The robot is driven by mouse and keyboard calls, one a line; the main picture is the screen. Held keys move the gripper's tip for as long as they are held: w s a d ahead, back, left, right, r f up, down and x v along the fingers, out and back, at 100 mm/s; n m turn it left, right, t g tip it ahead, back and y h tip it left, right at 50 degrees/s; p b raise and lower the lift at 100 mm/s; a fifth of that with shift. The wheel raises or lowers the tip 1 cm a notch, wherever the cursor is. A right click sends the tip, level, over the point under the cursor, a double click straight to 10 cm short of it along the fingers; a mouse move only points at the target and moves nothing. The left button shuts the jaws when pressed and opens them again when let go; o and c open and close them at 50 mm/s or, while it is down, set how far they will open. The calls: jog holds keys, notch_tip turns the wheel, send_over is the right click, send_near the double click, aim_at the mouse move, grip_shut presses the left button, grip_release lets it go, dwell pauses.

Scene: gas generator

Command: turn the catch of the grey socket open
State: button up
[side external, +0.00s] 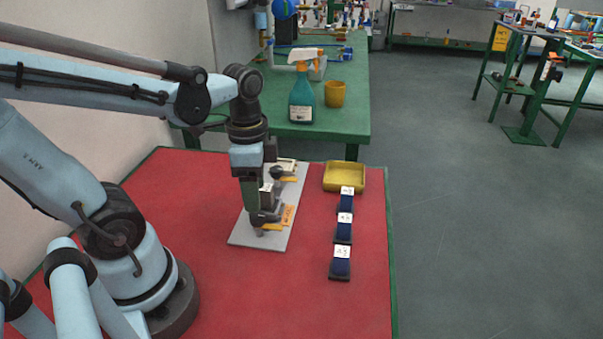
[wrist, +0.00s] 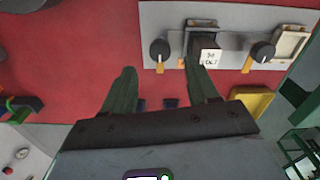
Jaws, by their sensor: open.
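A pale grey board (side external: 243,238) lies on the red table and also shows in the wrist view (wrist: 225,15). On it a dark grey socket (wrist: 192,24) has a part with a white label (wrist: 210,57) at its front. A black knob-like catch with an orange lever (wrist: 160,52) is left of the socket, its lever pointing down in the picture. A similar catch (wrist: 262,52) is on the right, beside a beige-framed socket (wrist: 290,42). My gripper (wrist: 162,70) is open and empty, its fingers spread below the left catch in the wrist view. In the side view my arm hides part of the board.
A yellow tray (side external: 345,178) and three blue blocks with white labels (side external: 346,203) (side external: 343,234) (side external: 340,268) form a row right of the board. A spray bottle (side external: 302,95) and an orange-brown cup (side external: 335,93) stand on the green bench behind. The table's front right is clear.

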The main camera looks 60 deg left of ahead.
aim_at(257, 215)
notch_tip(257, 215, up, 6)
jog(key=shift+r, duration=0.2)
dwell(0.5)
